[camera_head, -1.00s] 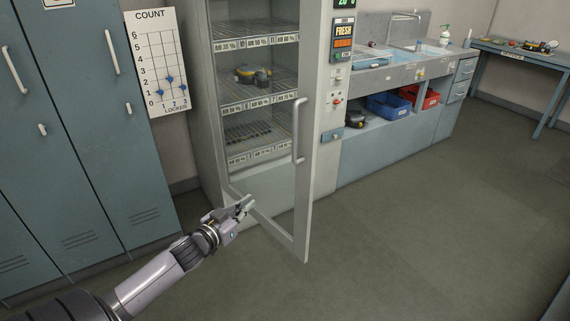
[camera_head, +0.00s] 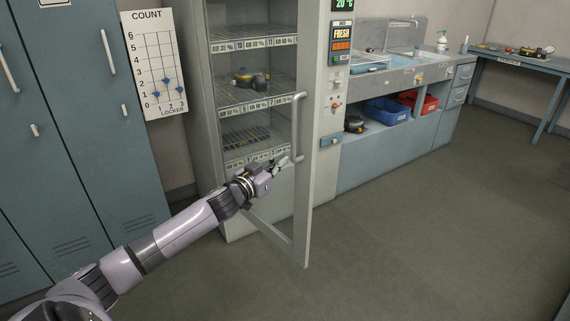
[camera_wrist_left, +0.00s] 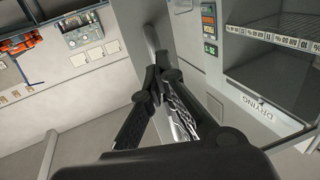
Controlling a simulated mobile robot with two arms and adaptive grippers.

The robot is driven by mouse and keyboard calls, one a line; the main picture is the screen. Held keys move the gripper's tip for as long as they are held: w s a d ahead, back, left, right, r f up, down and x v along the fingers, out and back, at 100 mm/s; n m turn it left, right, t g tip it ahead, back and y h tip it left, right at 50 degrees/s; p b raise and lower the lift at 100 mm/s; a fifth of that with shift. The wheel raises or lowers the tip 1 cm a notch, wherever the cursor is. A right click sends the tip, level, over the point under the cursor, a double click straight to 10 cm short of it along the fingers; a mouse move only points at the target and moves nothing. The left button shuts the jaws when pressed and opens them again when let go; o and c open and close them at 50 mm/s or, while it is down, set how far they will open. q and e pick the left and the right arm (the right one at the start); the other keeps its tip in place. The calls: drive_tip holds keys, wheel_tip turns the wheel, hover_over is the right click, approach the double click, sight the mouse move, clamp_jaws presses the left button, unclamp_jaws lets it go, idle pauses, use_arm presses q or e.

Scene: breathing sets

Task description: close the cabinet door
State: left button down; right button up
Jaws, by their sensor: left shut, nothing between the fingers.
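The cabinet (camera_head: 213,110) stands open at the centre, with its wire shelves showing. Its glazed door (camera_head: 307,205) stands swung out toward me, its free edge at the right. A grey vertical bar handle (camera_head: 296,115) is on the door near that edge. My left gripper (camera_head: 288,163) is at the lower end of the handle, its fingers closed with nothing between them. In the left wrist view the closed fingertips (camera_wrist_left: 160,72) are close to the grey handle (camera_wrist_left: 150,42); I cannot tell whether they touch. My right gripper is not in view.
Blue lockers (camera_head: 90,150) stand at the left, with a count board (camera_head: 155,65) beside them. A sink bench (camera_head: 400,135) with blue (camera_head: 387,111) and red (camera_head: 428,104) bins is at the right. The floor (camera_head: 420,240) in front is clear.

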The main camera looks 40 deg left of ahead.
use_arm(q)
drive_tip(key=shift+w, duration=1.2)
